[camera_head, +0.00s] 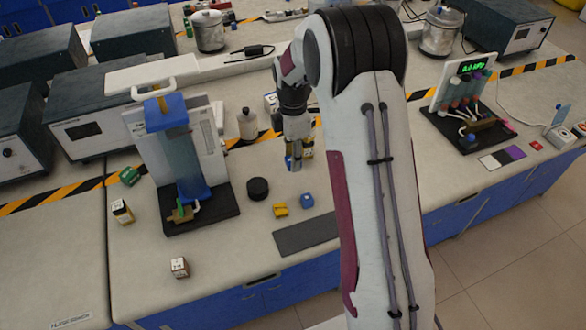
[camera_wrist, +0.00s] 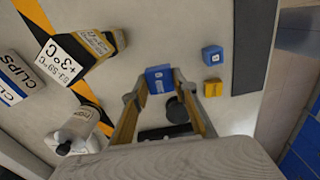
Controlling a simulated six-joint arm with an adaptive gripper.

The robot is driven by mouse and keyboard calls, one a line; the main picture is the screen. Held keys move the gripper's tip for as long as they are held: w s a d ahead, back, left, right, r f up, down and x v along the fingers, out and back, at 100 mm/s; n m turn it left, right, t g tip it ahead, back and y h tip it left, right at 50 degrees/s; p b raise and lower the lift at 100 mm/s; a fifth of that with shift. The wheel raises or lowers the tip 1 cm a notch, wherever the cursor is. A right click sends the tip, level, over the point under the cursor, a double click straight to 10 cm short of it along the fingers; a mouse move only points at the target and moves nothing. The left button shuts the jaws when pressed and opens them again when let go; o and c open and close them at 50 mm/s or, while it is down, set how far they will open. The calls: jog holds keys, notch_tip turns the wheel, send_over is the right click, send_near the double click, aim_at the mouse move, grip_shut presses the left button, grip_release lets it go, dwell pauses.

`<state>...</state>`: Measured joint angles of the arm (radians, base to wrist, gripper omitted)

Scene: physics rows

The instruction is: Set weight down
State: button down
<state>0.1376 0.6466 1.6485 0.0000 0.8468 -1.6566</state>
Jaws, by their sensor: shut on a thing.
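My gripper (camera_head: 297,163) is above the bench, left of my forearm. In the wrist view its fingers (camera_wrist: 163,88) are shut on a blue block-shaped weight (camera_wrist: 160,79) with pale marks on its side. A bit of the blue weight (camera_head: 289,162) also shows at the fingertips in the head view. It appears to be held above the bench; its underside is hidden. A smaller blue block (camera_head: 307,200) and a yellow block (camera_head: 280,210) lie on the bench below, near a dark grey mat (camera_head: 308,234). A black round puck (camera_head: 258,189) lies to their left.
An apparatus with a blue top (camera_head: 168,111) stands on a black base at left. A yellow box (camera_wrist: 97,43) and a white bottle (camera_wrist: 80,128) are beside my gripper. Small boxes (camera_head: 180,267) stand at left. The bench front around the mat is mostly clear.

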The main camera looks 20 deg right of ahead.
aim_at(293, 177)
jog(key=shift+f, duration=0.2)
jog(key=shift+f, duration=2.25)
jog(key=shift+f, duration=0.15)
jog(key=c, duration=1.6)
grip_release()
jog(key=shift+w+d+r, duration=0.1)
jog(key=shift+w+r, duration=0.05)
jog(key=shift+r, duration=3.7)
